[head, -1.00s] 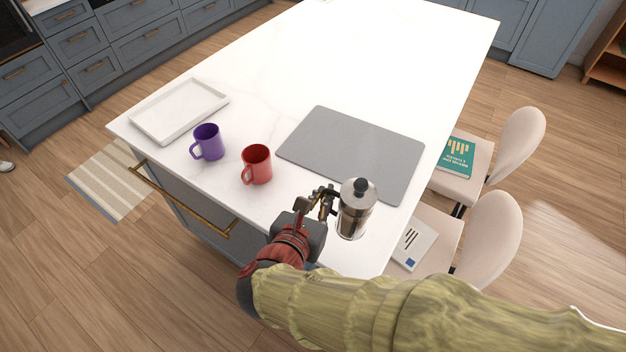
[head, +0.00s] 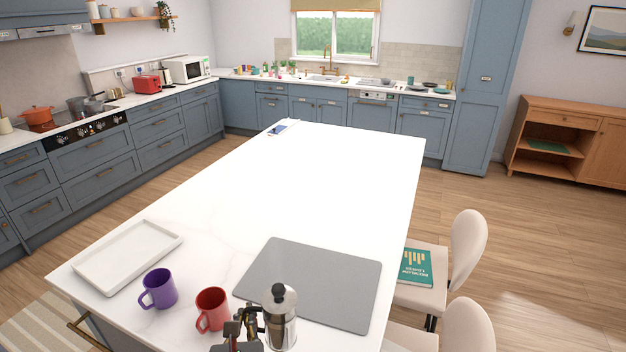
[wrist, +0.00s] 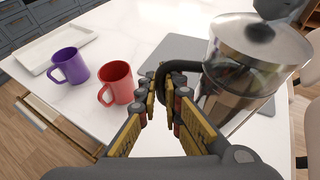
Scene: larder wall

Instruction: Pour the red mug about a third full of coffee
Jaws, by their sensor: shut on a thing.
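The red mug (head: 212,309) stands upright near the island's front edge; the wrist view shows it (wrist: 115,84) left of my gripper. I cannot see whether it holds anything. A glass and steel coffee press (head: 281,318) with a black knob is right of the mug. It looks upright, with dark contents low in its glass in the wrist view (wrist: 232,95). My gripper (head: 250,322) is shut on the press's black handle, seen closely in the wrist view (wrist: 164,92). I cannot tell whether the press touches the counter.
A purple mug (head: 158,289) stands left of the red mug, with a white tray (head: 88,283) beyond it. A grey mat (head: 325,275) lies behind and right of the press. Chairs (head: 468,250) stand along the right side.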

